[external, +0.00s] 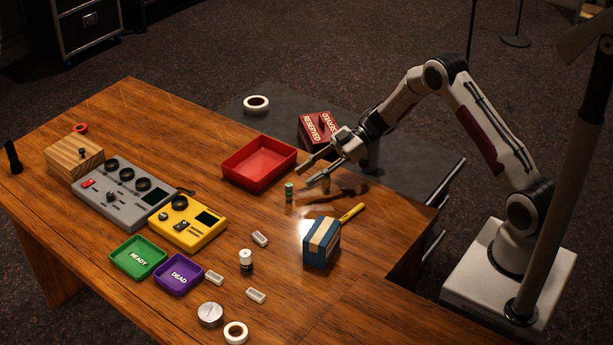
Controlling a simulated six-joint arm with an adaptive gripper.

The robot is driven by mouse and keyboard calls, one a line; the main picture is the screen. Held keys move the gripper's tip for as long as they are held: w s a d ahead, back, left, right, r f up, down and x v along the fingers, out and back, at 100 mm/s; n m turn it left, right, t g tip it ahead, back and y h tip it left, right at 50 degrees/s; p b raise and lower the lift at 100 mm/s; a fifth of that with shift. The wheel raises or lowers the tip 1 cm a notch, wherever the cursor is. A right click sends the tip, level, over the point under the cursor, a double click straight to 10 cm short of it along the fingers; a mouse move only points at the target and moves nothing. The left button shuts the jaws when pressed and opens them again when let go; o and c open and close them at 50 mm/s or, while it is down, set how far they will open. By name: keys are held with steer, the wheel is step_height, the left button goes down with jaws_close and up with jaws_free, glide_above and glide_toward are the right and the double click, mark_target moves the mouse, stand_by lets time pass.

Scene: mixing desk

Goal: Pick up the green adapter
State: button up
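The green adapter (289,192) is a small upright green cylinder on the wooden desk, just in front of the red tray. My gripper (304,179) is open, with its two fingers apart and pointing left and down. The fingertips are a little above and to the right of the adapter. Nothing shows between the fingers, and no contact with the adapter is visible.
A red tray (258,163) is behind the adapter. A blue and cream box (321,243), a yellow marker-like object (351,212) and a red "RESERVED" box (318,129) are nearby. A small bottle (246,261) stands nearer the front.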

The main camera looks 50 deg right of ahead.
mark_target(289, 200)
steer(key=shift+x, duration=1.1)
steer(key=shift+x, duration=2.65)
steer(key=shift+s+a+r, duration=0.15)
steer(key=shift+r, duration=0.05)
steer(key=shift+c, duration=0.3)
jaws_close()
